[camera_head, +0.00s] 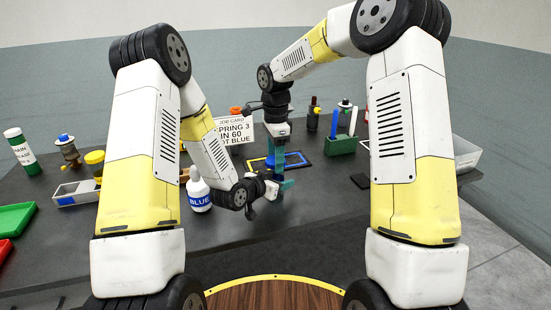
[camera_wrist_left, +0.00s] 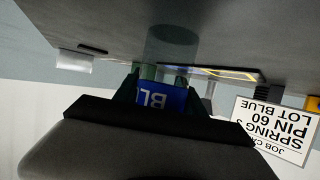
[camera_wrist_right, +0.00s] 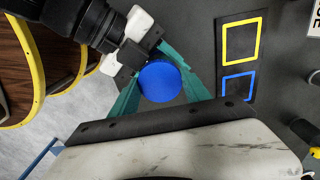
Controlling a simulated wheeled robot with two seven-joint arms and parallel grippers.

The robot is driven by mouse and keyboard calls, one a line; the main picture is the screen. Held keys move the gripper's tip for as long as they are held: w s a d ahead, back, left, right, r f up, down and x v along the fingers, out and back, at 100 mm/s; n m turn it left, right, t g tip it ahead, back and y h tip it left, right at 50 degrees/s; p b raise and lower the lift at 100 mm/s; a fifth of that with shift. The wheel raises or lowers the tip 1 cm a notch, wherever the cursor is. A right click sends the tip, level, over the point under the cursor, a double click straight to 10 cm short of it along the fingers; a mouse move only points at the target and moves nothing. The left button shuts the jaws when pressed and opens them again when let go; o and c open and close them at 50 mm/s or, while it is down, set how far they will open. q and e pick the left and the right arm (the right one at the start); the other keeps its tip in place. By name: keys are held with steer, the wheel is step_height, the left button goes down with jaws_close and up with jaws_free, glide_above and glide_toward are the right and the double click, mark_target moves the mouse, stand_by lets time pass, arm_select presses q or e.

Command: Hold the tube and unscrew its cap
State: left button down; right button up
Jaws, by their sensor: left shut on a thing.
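My left gripper (camera_wrist_left: 163,90) is shut on the tube, whose blue label with white letters (camera_wrist_left: 158,97) shows between the fingers in the left wrist view. The tube's clear lower part (camera_wrist_left: 172,42) extends past the fingers towards the table. The tube stands roughly upright near the table's front edge. Its round blue cap (camera_wrist_right: 160,82) is seen from above in the right wrist view. My right gripper (camera_wrist_right: 165,85) comes down from above, its teal fingers open on either side of the cap. In the head view the grippers and arms hide most of the tube.
A white bottle labelled BLUE (camera_head: 199,195) stands left of my left gripper. A job card (camera_head: 236,131) stands behind. A mat with yellow and blue squares (camera_wrist_right: 240,60) lies beside the tube. A green block with pens (camera_head: 341,146) and a grey bin (camera_head: 466,155) are to the right.

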steer(key=shift+c, duration=1.3)
steer(key=n, duration=1.3)
steer(key=shift+n, duration=0.3)
steer(key=o, duration=1.5)
steer(key=shift+o, duration=0.2)
steer(key=shift+r, duration=0.2)
